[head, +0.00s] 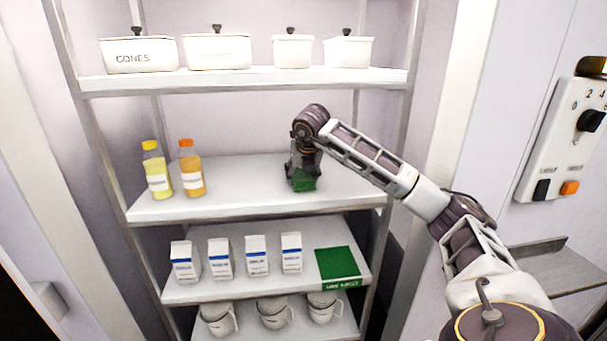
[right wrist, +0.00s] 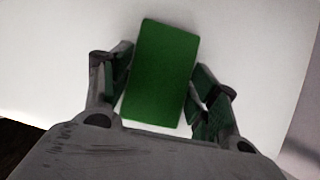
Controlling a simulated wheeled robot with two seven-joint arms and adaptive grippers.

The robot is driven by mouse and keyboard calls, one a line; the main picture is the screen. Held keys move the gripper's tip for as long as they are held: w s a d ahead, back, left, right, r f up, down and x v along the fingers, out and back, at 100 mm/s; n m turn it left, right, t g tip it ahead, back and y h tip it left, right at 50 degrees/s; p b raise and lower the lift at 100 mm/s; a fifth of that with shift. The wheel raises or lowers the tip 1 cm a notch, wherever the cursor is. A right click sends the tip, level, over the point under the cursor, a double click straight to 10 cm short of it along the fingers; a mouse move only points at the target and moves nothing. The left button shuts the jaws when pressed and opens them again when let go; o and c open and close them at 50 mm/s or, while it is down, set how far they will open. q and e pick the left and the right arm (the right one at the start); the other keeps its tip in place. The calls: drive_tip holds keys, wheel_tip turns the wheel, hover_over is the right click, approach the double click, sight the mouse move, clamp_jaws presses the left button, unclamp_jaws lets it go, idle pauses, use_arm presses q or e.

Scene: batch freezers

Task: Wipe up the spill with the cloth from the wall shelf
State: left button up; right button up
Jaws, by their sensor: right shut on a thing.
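The cloth (head: 304,182) is a small green pad at the middle shelf, low between the fingers of my right gripper (head: 302,172). In the right wrist view the cloth (right wrist: 162,72) is a plain green rectangle between the two fingers of the right gripper (right wrist: 164,82), over a white surface. The right gripper points down and is shut on the cloth. I cannot tell whether the cloth touches the shelf. The spill is not in view. My left gripper is not in view.
Two bottles (head: 190,170) stand left on the middle shelf (head: 240,180). Below are several cartons (head: 256,256) and a green flat item (head: 338,263). Lidded tubs (head: 218,52) stand above, mugs (head: 274,312) at the bottom. A control panel (head: 563,140) is at right.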

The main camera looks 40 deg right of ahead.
drive_tip(key=shift+w+a+f+p, duration=0.15)
drive_tip(key=shift+w+a+p, duration=0.25)
drive_tip(key=shift+w+a, duration=0.3)
drive_tip(key=shift+a, duration=0.1)
drive_tip(key=shift+a, duration=0.15)
drive_tip(key=shift+a, duration=0.2)
drive_tip(key=shift+w+a+p, duration=0.1)
drive_tip(key=shift+a+p, duration=0.35)
drive_tip(key=shift+a, duration=0.05)
drive_tip(key=shift+w+a+r+p, duration=0.1)
drive_tip(key=shift+a+r+p, duration=0.05)
drive_tip(key=shift+a, duration=0.3)
drive_tip(key=shift+w+a+r+p, duration=0.1)
drive_tip(key=shift+a+r+p, duration=0.05)
drive_tip(key=shift+a, duration=0.25)
drive_tip(key=shift+w+a+f, duration=0.1)
drive_tip(key=shift+w+a, duration=0.3)
drive_tip(key=shift+w, duration=0.1)
drive_tip(key=shift+a, duration=0.25)
